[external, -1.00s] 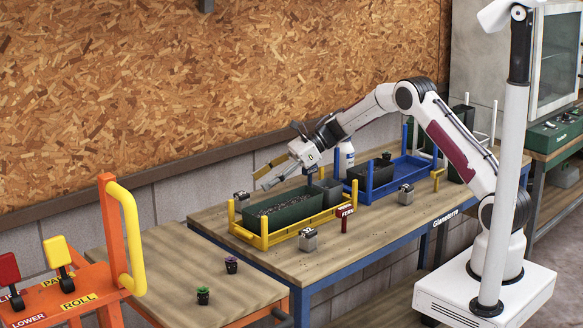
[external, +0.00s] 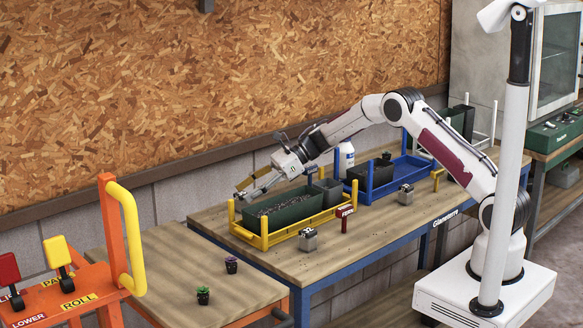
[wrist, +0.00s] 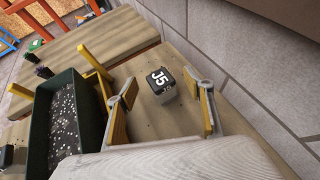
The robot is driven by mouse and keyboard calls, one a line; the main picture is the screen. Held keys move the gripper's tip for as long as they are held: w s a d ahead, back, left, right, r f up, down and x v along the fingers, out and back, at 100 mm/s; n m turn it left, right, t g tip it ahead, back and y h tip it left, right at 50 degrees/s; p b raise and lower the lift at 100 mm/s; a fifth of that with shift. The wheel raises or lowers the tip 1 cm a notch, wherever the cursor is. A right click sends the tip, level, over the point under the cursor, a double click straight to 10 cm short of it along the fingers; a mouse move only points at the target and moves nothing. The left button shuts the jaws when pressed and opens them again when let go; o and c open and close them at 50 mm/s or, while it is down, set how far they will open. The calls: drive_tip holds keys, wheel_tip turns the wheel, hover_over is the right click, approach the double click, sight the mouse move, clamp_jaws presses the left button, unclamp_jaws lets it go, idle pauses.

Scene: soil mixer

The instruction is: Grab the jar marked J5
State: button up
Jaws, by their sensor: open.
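The jar marked J5 (wrist: 161,86) is a small grey block-like jar with a black top and white letters. In the wrist view it stands on the wooden table between my two spread fingers, apart from both. My gripper (wrist: 162,95) is open and empty, with yellow pads on its fingers. In the external view my gripper (external: 249,186) is low at the back left of the table, behind the yellow rack, and it largely hides the jar there.
A green soil trough (external: 290,212) sits in the yellow rack (external: 262,241), whose posts rise close to my fingers. Two similar jars stand farther off, one in front (external: 308,240) and one at right (external: 405,195). A wall (wrist: 235,45) runs behind the jar.

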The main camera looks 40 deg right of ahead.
idle(0.5)
drive_tip(key=c, duration=1.4)
drive_tip(key=shift+o, duration=0.2)
drive_tip(key=shift+r, duration=0.15)
wheel_tip(320, 180, up, 10)
